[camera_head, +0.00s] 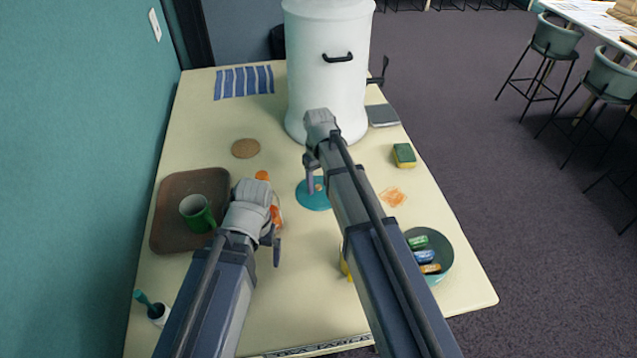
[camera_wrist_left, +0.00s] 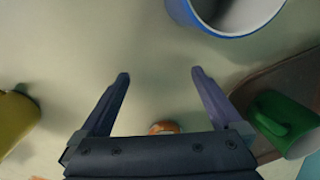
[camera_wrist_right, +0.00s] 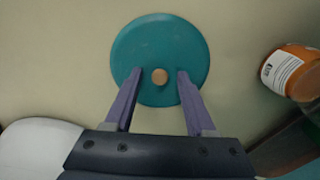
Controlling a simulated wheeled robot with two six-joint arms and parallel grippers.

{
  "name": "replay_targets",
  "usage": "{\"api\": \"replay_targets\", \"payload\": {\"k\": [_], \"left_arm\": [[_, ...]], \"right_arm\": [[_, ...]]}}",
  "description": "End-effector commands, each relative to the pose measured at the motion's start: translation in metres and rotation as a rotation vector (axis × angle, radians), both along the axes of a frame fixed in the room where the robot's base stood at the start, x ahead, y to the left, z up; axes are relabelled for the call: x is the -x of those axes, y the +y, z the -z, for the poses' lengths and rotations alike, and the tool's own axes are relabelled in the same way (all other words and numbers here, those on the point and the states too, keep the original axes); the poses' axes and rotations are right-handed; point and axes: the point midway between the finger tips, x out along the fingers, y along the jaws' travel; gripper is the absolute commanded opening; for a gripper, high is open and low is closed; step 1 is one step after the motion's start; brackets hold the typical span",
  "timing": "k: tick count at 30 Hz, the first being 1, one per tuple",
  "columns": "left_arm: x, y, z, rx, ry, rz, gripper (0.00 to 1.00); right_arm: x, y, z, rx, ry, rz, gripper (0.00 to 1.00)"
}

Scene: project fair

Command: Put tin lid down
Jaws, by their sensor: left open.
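The teal round tin lid (camera_head: 313,195) with a small wooden knob lies on the cream table, in front of the white drum. In the right wrist view the lid (camera_wrist_right: 160,35) lies flat, knob up. My right gripper (camera_wrist_right: 159,74) is open, with one finger on each side of the knob and a gap on both sides. In the head view my right gripper (camera_head: 315,185) partly covers the lid. My left gripper (camera_wrist_left: 160,78) is open and empty over the table. A blue-rimmed round vessel (camera_wrist_left: 233,30) shows near it; in the head view it is hidden.
A brown tray (camera_head: 165,225) with a green mug (camera_head: 197,213) stands left. An orange-capped jar (camera_wrist_right: 285,72) is near the lid. A bowl (camera_head: 442,262) with small coloured packs is right. A sponge (camera_head: 403,155), a cork disc (camera_head: 246,148) and the white drum (camera_head: 328,90) stand further back.

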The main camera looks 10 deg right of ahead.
Motion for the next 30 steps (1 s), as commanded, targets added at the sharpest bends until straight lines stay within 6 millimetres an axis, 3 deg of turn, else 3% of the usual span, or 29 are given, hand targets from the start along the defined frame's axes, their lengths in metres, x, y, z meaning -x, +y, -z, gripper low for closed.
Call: {"api": "replay_targets", "payload": {"k": [14, 30], "left_arm": [[0.000, 0.000, -0.013, 0.000, 0.000, 0.000, 1.00], [0.000, 0.000, -0.091, 0.000, 0.000, 0.002, 1.00]], "right_arm": [[0.000, 0.000, -0.013, 0.000, 0.000, 0.000, 0.55], [0.000, 0.000, -0.091, 0.000, 0.000, 0.000, 0.55]]}}
